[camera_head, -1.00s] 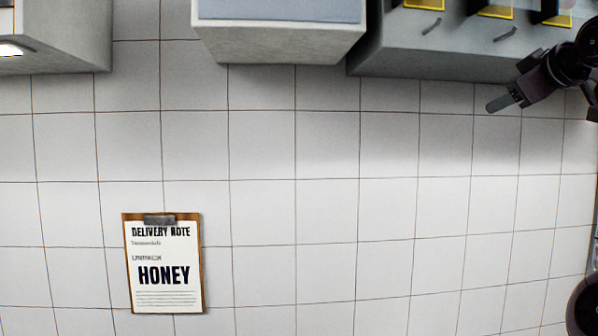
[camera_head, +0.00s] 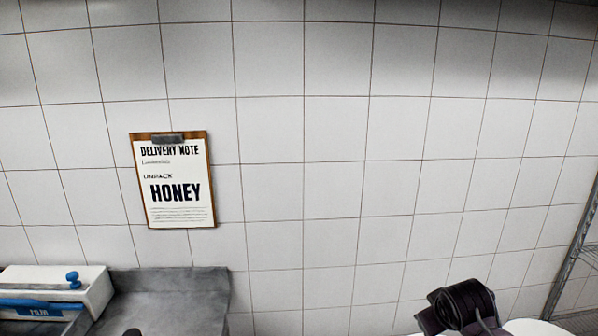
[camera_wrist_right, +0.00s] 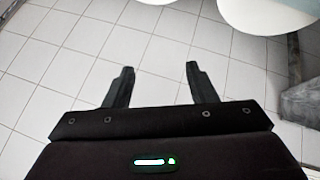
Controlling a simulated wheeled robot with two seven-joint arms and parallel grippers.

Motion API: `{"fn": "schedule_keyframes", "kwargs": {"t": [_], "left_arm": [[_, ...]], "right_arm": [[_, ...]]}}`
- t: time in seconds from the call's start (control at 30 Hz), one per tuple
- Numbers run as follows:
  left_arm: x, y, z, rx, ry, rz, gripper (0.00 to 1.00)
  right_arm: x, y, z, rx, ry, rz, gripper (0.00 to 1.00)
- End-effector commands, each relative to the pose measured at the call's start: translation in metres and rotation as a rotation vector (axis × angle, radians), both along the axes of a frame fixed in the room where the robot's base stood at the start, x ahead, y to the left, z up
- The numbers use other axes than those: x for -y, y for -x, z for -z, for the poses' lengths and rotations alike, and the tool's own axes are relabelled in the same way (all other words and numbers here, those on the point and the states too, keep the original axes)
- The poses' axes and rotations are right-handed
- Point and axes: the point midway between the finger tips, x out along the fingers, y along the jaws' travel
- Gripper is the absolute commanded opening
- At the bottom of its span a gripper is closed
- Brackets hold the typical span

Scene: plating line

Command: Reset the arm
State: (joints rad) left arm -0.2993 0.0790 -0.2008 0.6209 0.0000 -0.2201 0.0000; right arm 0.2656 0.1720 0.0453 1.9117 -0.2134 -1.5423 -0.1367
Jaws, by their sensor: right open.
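My right gripper (camera_wrist_right: 160,86) shows in the right wrist view with its two dark fingers spread apart. It is open, with nothing between the fingers, above a pale tiled floor (camera_wrist_right: 60,50). In the head view a dark part of my right arm (camera_head: 465,308) shows at the bottom right; its fingers do not show there. My left gripper is not in view.
A clipboard (camera_head: 178,205) reading "Delivery note, unpack, honey" hangs on the tiled wall. A grey metal surface (camera_head: 170,295) and a white box with blue parts (camera_head: 90,290) stand at the lower left. A wire rack (camera_head: 575,250) stands at the right.

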Motion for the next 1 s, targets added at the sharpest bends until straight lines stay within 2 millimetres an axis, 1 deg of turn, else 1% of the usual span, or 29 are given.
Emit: {"fn": "schedule_keyframes", "kwargs": {"t": [0.03,0.07,0.1,0.17,0.2,0.3,0.4,0.6,0.87,0.9,1.0], "left_arm": [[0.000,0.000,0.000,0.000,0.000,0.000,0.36],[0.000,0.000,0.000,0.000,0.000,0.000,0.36],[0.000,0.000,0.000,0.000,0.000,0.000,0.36],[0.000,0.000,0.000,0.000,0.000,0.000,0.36],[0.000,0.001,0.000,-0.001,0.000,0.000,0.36],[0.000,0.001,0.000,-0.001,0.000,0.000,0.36],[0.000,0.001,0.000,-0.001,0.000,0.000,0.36],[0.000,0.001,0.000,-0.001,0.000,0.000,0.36],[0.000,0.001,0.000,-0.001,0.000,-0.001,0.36],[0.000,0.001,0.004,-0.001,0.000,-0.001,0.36],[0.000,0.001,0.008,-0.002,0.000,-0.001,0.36]], "right_arm": [[-0.012,0.026,0.024,-0.037,-0.017,0.001,0.52],[-0.018,0.041,0.035,-0.054,-0.027,0.003,0.52],[-0.027,0.060,0.048,-0.076,-0.042,0.007,0.52],[-0.039,0.089,0.065,-0.109,-0.068,0.013,0.52],[-0.046,0.107,0.073,-0.128,-0.085,0.017,0.52],[-0.060,0.144,0.087,-0.170,-0.123,0.030,0.52],[-0.070,0.173,0.095,-0.204,-0.153,0.041,0.52],[-0.085,0.217,0.103,-0.257,-0.205,0.064,0.52],[-0.098,0.264,0.103,-0.316,-0.264,0.094,0.52],[-0.099,0.261,0.116,-0.321,-0.263,0.096,0.52],[-0.099,0.254,0.144,-0.327,-0.261,0.095,0.52]]}}
